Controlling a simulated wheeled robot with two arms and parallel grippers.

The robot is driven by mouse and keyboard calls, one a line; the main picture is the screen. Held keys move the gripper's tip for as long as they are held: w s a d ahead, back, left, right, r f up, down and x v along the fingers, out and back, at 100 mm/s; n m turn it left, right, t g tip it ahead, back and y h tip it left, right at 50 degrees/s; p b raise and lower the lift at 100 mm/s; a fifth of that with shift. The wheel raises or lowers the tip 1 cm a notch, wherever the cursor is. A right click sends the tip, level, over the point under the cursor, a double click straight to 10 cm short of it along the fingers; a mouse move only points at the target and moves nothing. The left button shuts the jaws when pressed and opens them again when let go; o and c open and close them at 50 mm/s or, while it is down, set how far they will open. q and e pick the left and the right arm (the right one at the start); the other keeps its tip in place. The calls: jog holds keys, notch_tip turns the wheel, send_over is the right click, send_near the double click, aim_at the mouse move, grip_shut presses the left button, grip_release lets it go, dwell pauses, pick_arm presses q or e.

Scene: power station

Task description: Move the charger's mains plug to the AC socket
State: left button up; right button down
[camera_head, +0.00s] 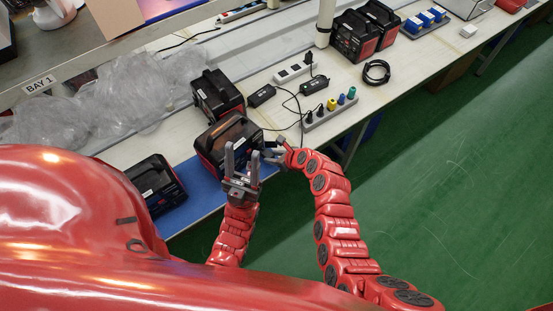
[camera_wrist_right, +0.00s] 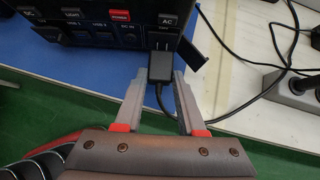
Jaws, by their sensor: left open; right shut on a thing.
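The power station (camera_head: 232,140) stands on a blue mat in the head view, its front towards me. The right wrist view shows its front panel (camera_wrist_right: 110,28) close up, with an AC label at the right end and a black flap (camera_wrist_right: 201,45) standing open beside it. My right gripper (camera_wrist_right: 159,78) is shut on the dark mains plug (camera_wrist_right: 161,67), below the AC label. The plug's prongs point at the panel; I cannot tell whether they touch the socket. Its cord runs off to the right. In the head view my right gripper (camera_head: 274,154) is by the station's right corner. My left gripper (camera_head: 241,160) is open and empty before the station.
Other power stations stand behind (camera_head: 216,95), left (camera_head: 156,184) and at the back (camera_head: 354,36). A power strip (camera_head: 330,112) with several coloured plugs lies right of my right gripper. Charger bricks (camera_head: 262,96), loose cords and a coiled cable (camera_head: 376,72) lie on the bench. Plastic wrap (camera_head: 110,105) covers its left.

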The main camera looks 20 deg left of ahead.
jog(key=shift+r, duration=0.1)
jog(key=shift+r+p, duration=0.1)
jog(key=shift+p, duration=0.35)
dwell(0.6)
jog(key=shift+p, duration=0.35)
jog(key=shift+w+a, duration=0.1)
jog(key=shift+a, duration=0.1)
dwell(0.4)
jog(key=shift+w+a, duration=0.15)
jog(key=shift+a, duration=0.2)
jog(key=shift+w+a, duration=0.1)
jog(key=shift+a, duration=0.05)
dwell(0.5)
